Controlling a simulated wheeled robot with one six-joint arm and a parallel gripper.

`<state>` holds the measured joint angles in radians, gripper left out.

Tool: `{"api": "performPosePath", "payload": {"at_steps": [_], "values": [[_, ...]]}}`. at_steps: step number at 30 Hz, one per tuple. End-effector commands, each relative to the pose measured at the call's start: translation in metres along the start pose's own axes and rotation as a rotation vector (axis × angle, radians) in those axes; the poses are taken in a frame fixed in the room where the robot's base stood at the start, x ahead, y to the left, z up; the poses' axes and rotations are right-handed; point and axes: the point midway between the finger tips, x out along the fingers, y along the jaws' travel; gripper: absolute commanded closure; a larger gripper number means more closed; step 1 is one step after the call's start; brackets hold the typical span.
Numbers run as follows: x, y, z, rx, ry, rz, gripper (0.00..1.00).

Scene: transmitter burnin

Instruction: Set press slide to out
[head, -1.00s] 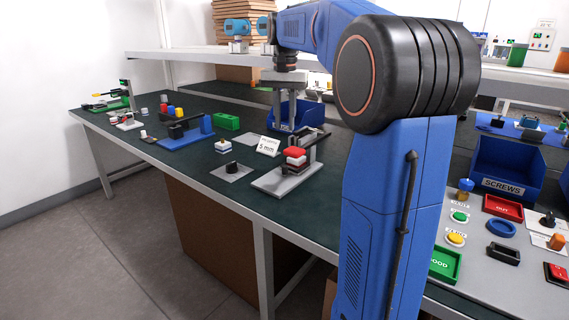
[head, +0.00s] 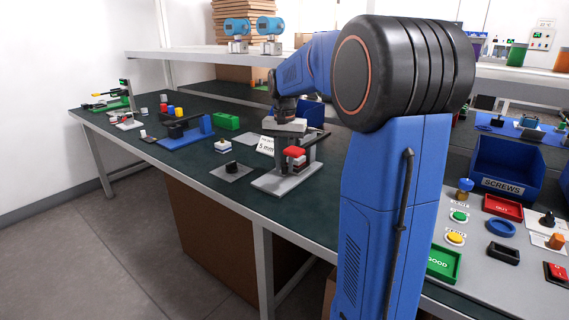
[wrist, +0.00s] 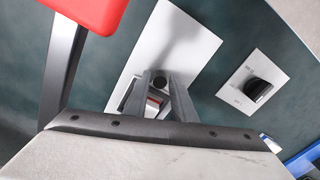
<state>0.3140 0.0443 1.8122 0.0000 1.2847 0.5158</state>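The press is a light grey base plate (head: 270,181) with a dark upright frame and a red pad (head: 293,151) on top. In the wrist view its pale plate (wrist: 195,45) lies under my fingers, and the red pad (wrist: 92,10) is at upper left. My gripper (wrist: 160,78) points down at the press. Its two fingertips are on either side of a small dark round knob (wrist: 160,83), with a grey and red part below it. Whether the fingers touch the knob cannot be told. In the head view my fingers are largely hidden by the press.
A black rotary dial (head: 232,167) on a white plate is left of the press. The press's upright and red pad are close to my gripper.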

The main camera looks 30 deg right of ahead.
Motion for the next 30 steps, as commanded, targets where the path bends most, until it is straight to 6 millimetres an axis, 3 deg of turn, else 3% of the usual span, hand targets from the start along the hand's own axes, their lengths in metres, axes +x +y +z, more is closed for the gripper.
{"api": "performPosePath", "payload": {"at_steps": [8, 9, 12, 19, 26, 30], "values": [[0.002, 0.000, 0.000, 0.000, 0.000, 0.000, 0.76], [0.002, 0.000, 0.000, 0.000, 0.000, 0.000, 0.79], [0.002, 0.000, 0.000, 0.000, 0.000, 0.000, 1.00], [0.002, -0.002, 0.003, -0.001, 0.000, 0.000, 1.00], [0.001, -0.013, 0.029, -0.003, 0.000, 0.000, 1.00], [0.001, -0.014, 0.032, 0.000, 0.000, 0.000, 1.00]]}}
